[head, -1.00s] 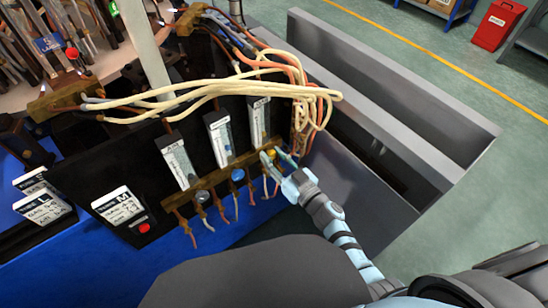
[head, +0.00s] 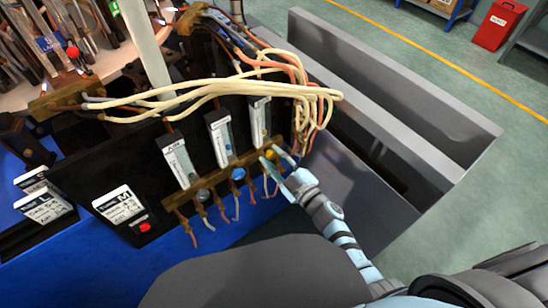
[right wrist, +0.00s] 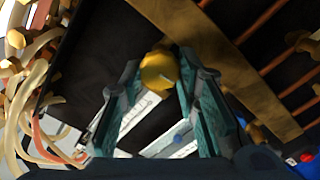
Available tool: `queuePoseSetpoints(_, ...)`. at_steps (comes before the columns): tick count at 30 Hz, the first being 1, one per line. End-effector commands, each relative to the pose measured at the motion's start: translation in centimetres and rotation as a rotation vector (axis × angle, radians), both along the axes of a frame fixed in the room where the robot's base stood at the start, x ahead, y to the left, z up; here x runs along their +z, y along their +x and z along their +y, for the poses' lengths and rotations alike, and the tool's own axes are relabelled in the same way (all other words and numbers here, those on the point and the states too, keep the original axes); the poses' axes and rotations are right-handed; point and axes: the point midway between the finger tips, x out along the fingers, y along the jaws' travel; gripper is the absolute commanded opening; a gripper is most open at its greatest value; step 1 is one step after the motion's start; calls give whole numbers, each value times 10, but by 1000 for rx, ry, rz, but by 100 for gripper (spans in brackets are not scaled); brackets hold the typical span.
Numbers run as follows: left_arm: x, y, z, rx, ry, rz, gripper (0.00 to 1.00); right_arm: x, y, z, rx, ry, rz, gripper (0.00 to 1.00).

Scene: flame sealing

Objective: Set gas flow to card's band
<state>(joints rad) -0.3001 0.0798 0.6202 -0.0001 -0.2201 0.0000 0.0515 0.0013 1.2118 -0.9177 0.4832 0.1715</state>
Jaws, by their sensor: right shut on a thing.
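The black flow panel (head: 95,172) carries three upright flowmeters. They are the left flowmeter (head: 178,160), the middle flowmeter (head: 220,138) and the right flowmeter (head: 259,120). Below them on a brass bar sit a grey knob (head: 203,195), a blue knob (head: 238,174) and a yellow knob (head: 269,154). My right gripper (head: 274,158) is shut on the yellow knob, which shows between its fingers in the right wrist view (right wrist: 159,71). A white card marked M (head: 117,205) stands at the panel's lower left, with other cards (head: 42,203) beside it. The float readings are too small to read. My left gripper is not in view.
Cream and orange hoses (head: 250,90) loop over the panel top, close above the right flowmeter. Short tubes hang below the brass bar (head: 222,176). A grey open bin (head: 400,140) stands to the right. A red button (head: 143,227) is near the M card.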

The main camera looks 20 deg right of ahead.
Motion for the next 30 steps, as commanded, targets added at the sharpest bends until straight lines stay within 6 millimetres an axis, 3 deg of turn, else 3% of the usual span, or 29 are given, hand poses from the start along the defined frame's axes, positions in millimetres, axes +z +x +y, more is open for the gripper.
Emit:
queuePoseSetpoints(18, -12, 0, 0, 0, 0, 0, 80, -4, -1, 1, 1, -539, -212, 1)
queuePoseSetpoints(30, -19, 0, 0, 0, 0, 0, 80, -5, -1, 1, 2, -793, -312, 1)
